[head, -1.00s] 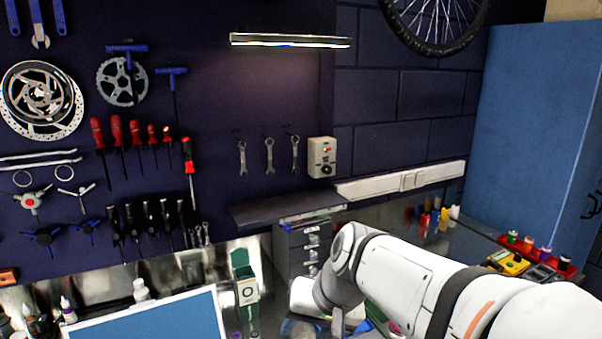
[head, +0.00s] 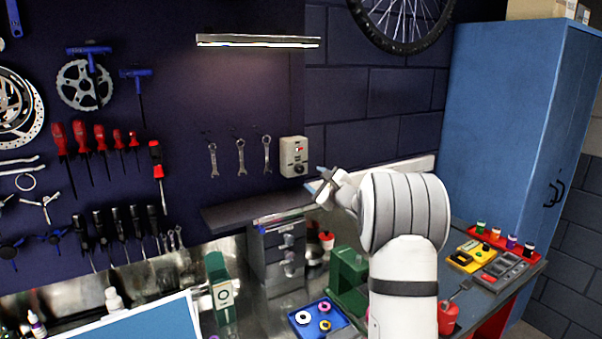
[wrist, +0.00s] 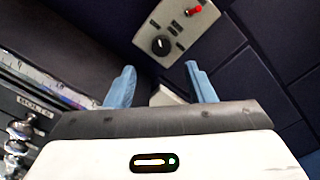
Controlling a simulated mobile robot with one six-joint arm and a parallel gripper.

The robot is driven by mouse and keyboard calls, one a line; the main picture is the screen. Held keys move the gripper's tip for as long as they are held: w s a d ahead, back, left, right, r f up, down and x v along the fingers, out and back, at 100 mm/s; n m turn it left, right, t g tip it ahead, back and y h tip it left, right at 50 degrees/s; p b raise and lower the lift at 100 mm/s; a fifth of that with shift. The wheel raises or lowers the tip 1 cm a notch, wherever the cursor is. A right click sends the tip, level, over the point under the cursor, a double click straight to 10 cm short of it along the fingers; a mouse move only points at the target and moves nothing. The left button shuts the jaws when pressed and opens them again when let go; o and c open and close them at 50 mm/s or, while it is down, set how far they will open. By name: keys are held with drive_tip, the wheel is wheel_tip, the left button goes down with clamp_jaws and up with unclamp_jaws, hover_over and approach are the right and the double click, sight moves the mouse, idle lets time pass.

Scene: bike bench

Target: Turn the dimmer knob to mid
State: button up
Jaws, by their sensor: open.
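The dimmer knob (wrist: 160,45) is a round black knob with a small pale mark on a light box (wrist: 177,27). It also shows small and dark in the head view (head: 299,168), on the wall-mounted box (head: 287,150). A red toggle (wrist: 194,10) sits on the same box. My gripper (wrist: 163,86) is open, with two blue fingers apart and nothing between them. In the head view my gripper (head: 317,181) is just right of and below the box, apart from the knob. The knob's exact setting is too small to read.
A dark shelf (head: 255,212) juts out below the box, above a grey drawer unit (head: 279,250). Wrenches (head: 240,156) hang left of the box and a lit lamp bar (head: 258,41) is above. A blue tray (head: 318,320) and green object (head: 349,275) stand on the bench.

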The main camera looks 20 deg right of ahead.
sight(301, 170)
drive_tip(key=w+p, duration=0.1)
drive_tip(key=w, duration=0.1)
drive_tip(key=w+a+p, duration=0.1)
drive_tip(key=w, duration=0.2)
drive_tip(key=w+p, duration=0.1)
drive_tip(key=w, duration=0.1)
drive_tip(key=shift+w+a, duration=0.2)
drive_tip(key=shift+w, duration=0.1)
